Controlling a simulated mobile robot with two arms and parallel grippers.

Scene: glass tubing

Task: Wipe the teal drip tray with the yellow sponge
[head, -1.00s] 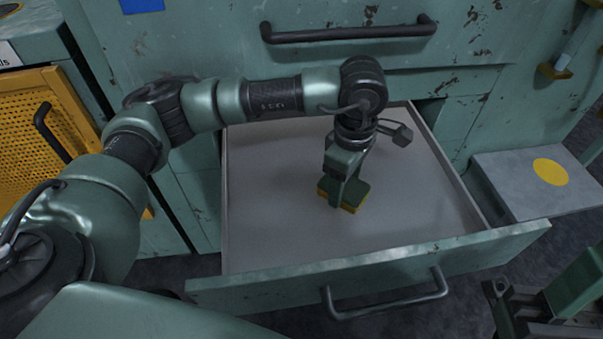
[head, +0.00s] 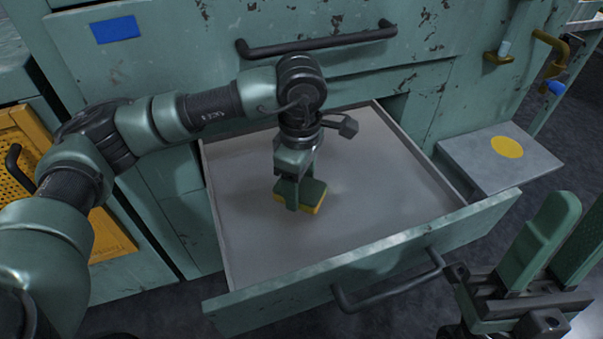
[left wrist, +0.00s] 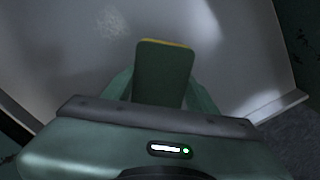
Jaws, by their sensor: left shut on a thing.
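The yellow sponge (head: 312,209) has a dark green top side. My left gripper (head: 300,190) is shut on it and points down inside an open drawer (head: 375,185) with a pale grey floor. The sponge is low over the middle-left of that floor; I cannot tell whether it touches. In the left wrist view the sponge (left wrist: 163,72) sits between the fingers, mostly its green side showing. My right gripper (head: 576,228) is open and empty at the lower right, outside the drawer. I cannot make out a separate teal drip tray.
The drawer's teal front (head: 370,262) has a dark handle (head: 390,285). A grey slab with a yellow disc (head: 507,147) stands to the right. A yellow perforated panel (head: 25,150) is at the left. The drawer floor around the sponge is clear.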

